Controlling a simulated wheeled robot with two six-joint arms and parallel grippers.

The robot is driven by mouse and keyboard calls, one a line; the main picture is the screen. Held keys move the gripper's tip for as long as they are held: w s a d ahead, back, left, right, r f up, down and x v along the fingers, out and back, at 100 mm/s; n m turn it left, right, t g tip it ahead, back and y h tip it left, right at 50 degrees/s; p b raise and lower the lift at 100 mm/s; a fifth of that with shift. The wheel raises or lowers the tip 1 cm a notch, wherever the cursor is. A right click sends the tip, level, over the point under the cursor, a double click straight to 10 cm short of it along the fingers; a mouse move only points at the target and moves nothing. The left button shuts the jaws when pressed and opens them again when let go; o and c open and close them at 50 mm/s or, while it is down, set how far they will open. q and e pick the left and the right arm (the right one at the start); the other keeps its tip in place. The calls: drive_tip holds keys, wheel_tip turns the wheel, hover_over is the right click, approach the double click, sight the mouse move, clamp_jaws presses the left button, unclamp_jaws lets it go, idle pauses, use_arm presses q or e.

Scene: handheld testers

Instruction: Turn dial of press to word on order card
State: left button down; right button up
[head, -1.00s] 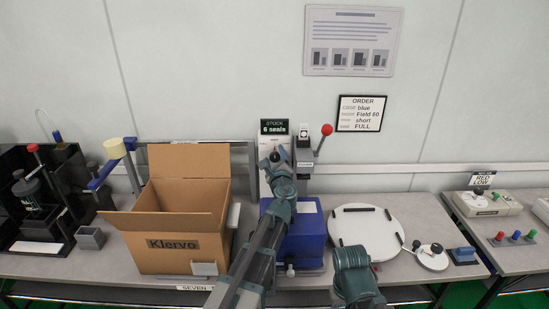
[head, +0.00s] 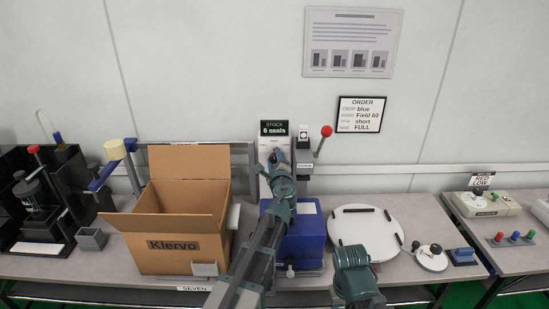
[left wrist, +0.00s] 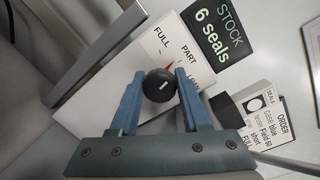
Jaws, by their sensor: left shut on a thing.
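The order card (head: 360,115) hangs on the wall and reads blue, Field 60, short, FULL. A red pointer (left wrist: 169,66) beside the knob points up and right, roughly towards PART.
A sign reading STOCK 6 seals (head: 274,127) stands above the plate. A red-knobbed lever (head: 326,131) is close on the right. An open cardboard box (head: 165,250) stands left, a blue case (head: 308,240) below, and a white round plate (head: 375,235) right.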

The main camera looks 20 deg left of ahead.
use_arm(q)
drive_tip(key=n+p, duration=0.1)
drive_tip(key=n, duration=0.3)
drive_tip(key=shift+s, duration=0.1)
drive_tip(key=shift+f+n+h, duration=0.1)
drive_tip(key=shift+n+h, duration=0.4)
drive_tip(key=shift+n, duration=1.8)
drive_tip(key=shift+c, duration=1.9)
unclamp_jaws()
drive_tip(key=p+v, duration=0.1)
drive_tip(key=v, duration=0.6)
drive_tip(key=p+v, duration=0.1)
drive_tip(key=v, duration=0.5)
drive_tip(key=shift+s+r, duration=0.25)
drive_tip(key=shift+s, duration=0.1)
